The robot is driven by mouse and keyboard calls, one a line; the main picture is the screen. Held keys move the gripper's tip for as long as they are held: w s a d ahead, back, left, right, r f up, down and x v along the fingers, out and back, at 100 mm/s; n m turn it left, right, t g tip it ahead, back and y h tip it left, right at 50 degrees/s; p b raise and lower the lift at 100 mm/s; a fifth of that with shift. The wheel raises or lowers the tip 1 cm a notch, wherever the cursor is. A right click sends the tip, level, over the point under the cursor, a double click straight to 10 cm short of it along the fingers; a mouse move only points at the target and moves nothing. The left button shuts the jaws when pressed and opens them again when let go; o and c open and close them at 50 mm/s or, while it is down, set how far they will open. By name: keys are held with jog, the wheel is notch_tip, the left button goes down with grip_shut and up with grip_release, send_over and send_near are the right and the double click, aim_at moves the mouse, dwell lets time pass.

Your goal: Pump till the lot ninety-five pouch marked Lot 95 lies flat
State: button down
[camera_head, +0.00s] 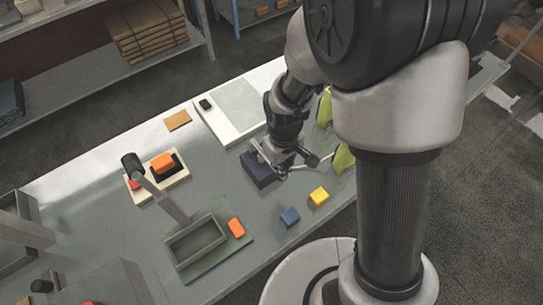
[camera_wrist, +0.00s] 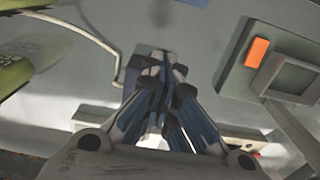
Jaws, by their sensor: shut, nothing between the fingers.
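My gripper (camera_head: 283,172) hangs over the bench beside a dark blue box (camera_head: 256,168). In the wrist view its fingers (camera_wrist: 163,68) are together with nothing seen between them. Two lime-green items (camera_head: 343,158) (camera_head: 325,106), perhaps pouches, stand right of the gripper, partly behind my arm. Green shapes also show at the left edge of the wrist view (camera_wrist: 12,75). I can read no Lot 95 marking, so I cannot tell which pouch it is. A thin pale curved tube or rod (camera_wrist: 98,38) runs left of the fingers; what it joins is unclear.
A grey frame (camera_head: 171,247) with a black-knobbed lever (camera_head: 158,187) stands left, an orange block (camera_head: 236,228) beside it. A yellow block (camera_head: 318,197) and a blue block (camera_head: 290,217) lie near the front edge. A white-based device (camera_head: 215,125) stands behind.

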jog(key=shift+s+f+b, duration=0.1)
jog(key=shift+f+b, duration=0.75)
jog(key=shift+f, duration=0.3)
jog(key=shift+w+a+r+p, duration=0.1)
jog(key=shift+w+r+p, duration=0.05)
jog(key=shift+r+p, duration=1.25)
jog(key=shift+w+a+r+p, duration=0.15)
jog(key=shift+r+p, duration=0.85)
jog(key=shift+r, duration=0.8)
jog(key=shift+d, duration=0.1)
dwell(0.7)
notch_tip(320, 180, up, 6)
jog(key=p, duration=0.4)
dwell(0.3)
dwell(0.4)
